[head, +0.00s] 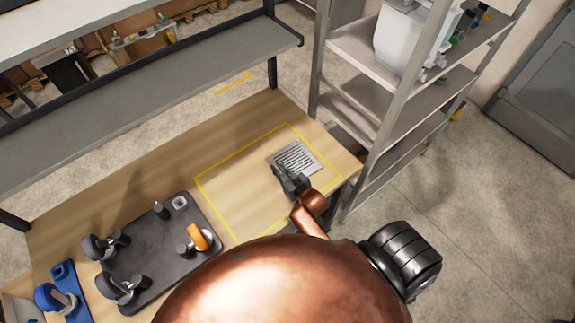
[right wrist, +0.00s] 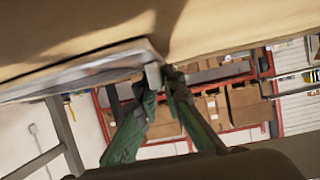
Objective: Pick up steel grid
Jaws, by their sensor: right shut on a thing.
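The steel grid (head: 297,157) is a small square slotted metal plate at the right end of the wooden table, near the far right corner of the yellow outline. My right gripper (head: 291,183) is at its near edge, with the copper arm behind it. In the right wrist view the green fingers (right wrist: 160,82) are closed on the edge of the steel grid (right wrist: 85,72), seen nearly edge-on. Whether the grid is clear of the table is hard to tell. My left gripper is not in view.
A dark tray (head: 150,255) with casters and an orange-wheeled piece sits on the left of the wooden table (head: 120,185). A blue item (head: 65,285) lies at far left. Metal shelving (head: 355,100) stands just beyond the table's right end. The yellow-outlined area is otherwise clear.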

